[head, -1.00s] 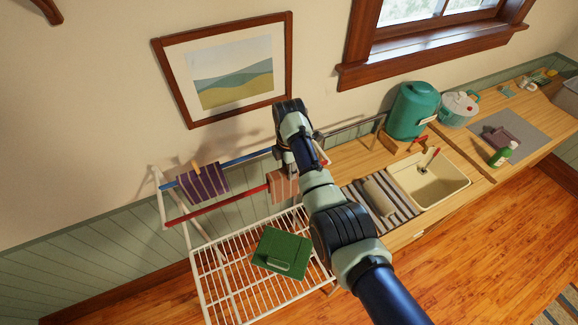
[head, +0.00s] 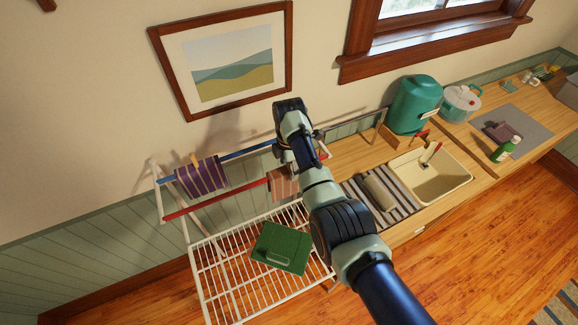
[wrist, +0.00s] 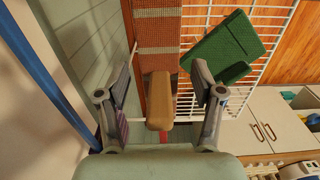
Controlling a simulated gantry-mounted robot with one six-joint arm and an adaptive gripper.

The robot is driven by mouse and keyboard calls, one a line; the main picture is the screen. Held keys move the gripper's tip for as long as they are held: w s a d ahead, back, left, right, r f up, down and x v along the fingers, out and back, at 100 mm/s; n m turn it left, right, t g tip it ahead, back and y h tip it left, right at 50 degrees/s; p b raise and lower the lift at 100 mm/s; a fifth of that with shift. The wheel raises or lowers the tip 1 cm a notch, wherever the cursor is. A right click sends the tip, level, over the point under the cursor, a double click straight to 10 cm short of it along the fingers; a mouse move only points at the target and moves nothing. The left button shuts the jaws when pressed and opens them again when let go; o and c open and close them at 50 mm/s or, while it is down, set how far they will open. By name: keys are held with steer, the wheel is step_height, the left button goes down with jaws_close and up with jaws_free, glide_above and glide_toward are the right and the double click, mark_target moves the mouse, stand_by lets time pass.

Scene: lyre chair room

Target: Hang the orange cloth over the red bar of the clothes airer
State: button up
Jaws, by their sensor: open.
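The orange cloth (head: 284,184), with pale stripes, appears draped over the red bar (head: 218,201) of the white clothes airer (head: 193,262), near the bar's right part. My arm partly hides its top. In the wrist view the cloth (wrist: 158,38) runs away from me, with a wooden grip (wrist: 160,102) at its near end. My gripper (wrist: 162,92) is open, one finger on each side of the wooden grip, with gaps showing. A bit of red bar shows just beyond the palm. In the head view the fingers are hidden behind my wrist.
A purple striped cloth (head: 203,178) with a wooden peg hangs on the blue bar (head: 245,153), nearer the wall. A green folded item (head: 281,247) lies on the airer's wire rack. The counter with a sink (head: 432,172) and teal container (head: 415,106) stands to the right.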

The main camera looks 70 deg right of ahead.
steer(key=shift+r, duration=0.1)
step_height(320, 180, up, 7)
steer(key=shift+r, duration=0.2)
steer(key=shift+w, duration=0.1)
stand_by(1.0)
steer(key=w+a+t, duration=0.1)
steer(key=w+a, duration=0.2)
steer(key=w+a+m+h, duration=0.1)
steer(key=w+a, duration=0.2)
steer(key=a, duration=0.1)
steer(key=w+a+f+m+t+h, duration=0.1)
steer(key=w+a, duration=0.2)
steer(key=shift+w+a+t+p, duration=0.25)
steer(key=shift+w+t+p, duration=0.05)
steer(key=shift+p, duration=0.05)
steer(key=w+a+r+m+t, duration=0.2)
steer(key=w+a+m+t, duration=0.15)
steer(key=a, duration=1.05)
steer(key=s+a+r+m+t, duration=0.1)
steer(key=s+a+r+t, duration=0.1)
steer(key=a, duration=0.6)
steer(key=s+a+r+m+t+y+p, duration=0.1)
steer(key=s+a+r+t, duration=0.1)
steer(key=a+r, duration=0.3)
steer(key=s+a+r+m+t+y, duration=0.1)
steer(key=s+a+r, duration=0.3)
steer(key=a, duration=0.6)
steer(key=shift+a+m+t, duration=0.35)
steer(key=shift+m+t, duration=0.2)
steer(key=shift+t, duration=0.3)
